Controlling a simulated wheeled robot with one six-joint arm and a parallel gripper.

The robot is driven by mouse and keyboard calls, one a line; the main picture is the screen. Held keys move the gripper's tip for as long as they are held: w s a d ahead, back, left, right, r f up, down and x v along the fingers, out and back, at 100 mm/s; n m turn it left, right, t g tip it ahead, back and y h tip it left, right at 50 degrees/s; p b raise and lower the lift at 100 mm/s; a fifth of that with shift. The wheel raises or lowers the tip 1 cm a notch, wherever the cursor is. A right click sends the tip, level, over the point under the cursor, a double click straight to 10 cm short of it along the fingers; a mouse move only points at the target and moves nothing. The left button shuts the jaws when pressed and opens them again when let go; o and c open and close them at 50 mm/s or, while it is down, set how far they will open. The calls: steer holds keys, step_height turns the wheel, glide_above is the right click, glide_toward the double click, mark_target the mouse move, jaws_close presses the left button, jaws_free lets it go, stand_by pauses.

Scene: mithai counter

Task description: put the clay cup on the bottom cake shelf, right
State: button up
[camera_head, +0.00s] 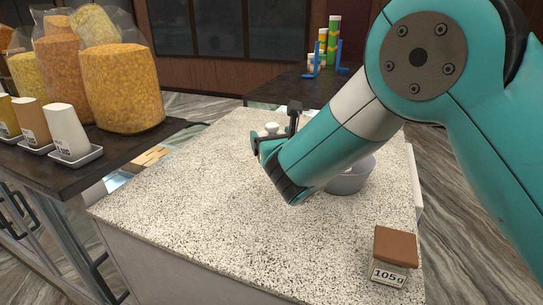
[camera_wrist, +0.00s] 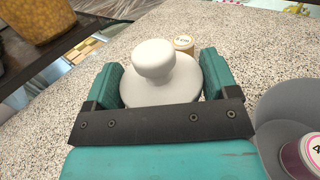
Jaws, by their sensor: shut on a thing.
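My gripper (camera_head: 275,142) is over the speckled counter, near its far edge. In the wrist view, my gripper (camera_wrist: 160,80) has its two teal fingers on either side of a pale round piece with a white knob (camera_wrist: 153,58), and is shut on it. The knob also shows small in the head view (camera_head: 271,127). I cannot tell from these frames whether the piece touches the counter. I cannot make out a clay cup for certain, and no cake shelf can be picked out.
A grey bowl (camera_head: 352,180) stands right of my gripper, partly behind my arm; a labelled jar (camera_wrist: 304,152) is in it. A small tan labelled piece (camera_wrist: 184,44) stands beyond the knob. A brown-topped 105g block (camera_head: 395,246) is at the front right. Snack bags (camera_head: 122,88) stand left.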

step_height(320, 180, up, 13)
steer(key=shift+r+b, duration=0.15)
steer(key=shift+b, duration=0.95)
step_height(320, 180, down, 4)
steer(key=b, duration=0.4)
steer(key=shift+r, duration=0.35)
steer(key=shift+a, duration=0.1)
